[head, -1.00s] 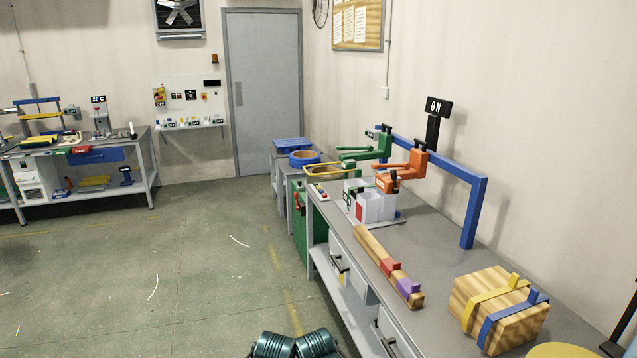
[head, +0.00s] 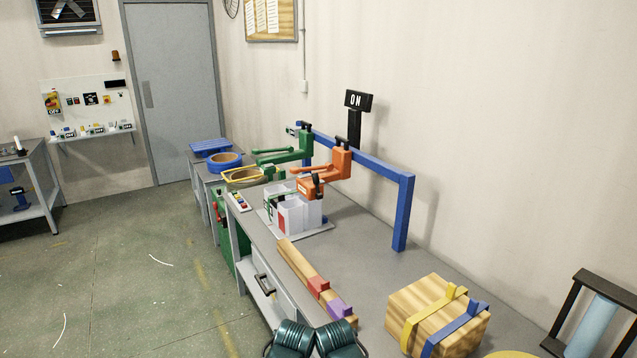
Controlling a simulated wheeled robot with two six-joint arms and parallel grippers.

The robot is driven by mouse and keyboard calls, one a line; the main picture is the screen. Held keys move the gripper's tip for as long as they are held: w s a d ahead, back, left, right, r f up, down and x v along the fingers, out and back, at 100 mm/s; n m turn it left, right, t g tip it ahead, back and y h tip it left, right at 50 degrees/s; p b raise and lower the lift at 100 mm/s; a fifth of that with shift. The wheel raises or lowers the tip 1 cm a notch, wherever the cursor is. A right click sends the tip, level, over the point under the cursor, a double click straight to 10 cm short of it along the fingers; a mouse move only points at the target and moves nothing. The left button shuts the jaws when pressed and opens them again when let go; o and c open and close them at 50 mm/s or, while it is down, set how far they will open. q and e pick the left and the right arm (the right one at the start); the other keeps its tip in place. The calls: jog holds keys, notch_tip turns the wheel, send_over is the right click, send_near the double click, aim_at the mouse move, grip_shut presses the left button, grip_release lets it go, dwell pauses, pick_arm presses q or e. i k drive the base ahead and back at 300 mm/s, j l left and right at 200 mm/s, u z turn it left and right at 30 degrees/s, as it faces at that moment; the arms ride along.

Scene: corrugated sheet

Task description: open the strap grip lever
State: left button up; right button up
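A wooden box (head: 398,310) sits on the grey bench at the lower right in the head view. A yellow strap (head: 425,310) and a blue strap (head: 447,331) run across it. My two dark teal arm parts show at the bottom edge, left of the box. Neither gripper's fingers are in view.
On the grey bench (head: 345,255) lies a wooden bar (head: 297,264) with red and purple clamps. Green (head: 290,155) and orange (head: 333,163) levers hang on a blue frame (head: 403,215). A black-framed stand (head: 590,315) is at far right. Floor left of the bench is open.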

aim_at(317, 184)
jog(key=i+j, duration=1.85)
jog(key=j, duration=0.25)
jog(key=i+z, duration=0.1)
jog(key=z, duration=0.75)
jog(key=k+j, duration=0.05)
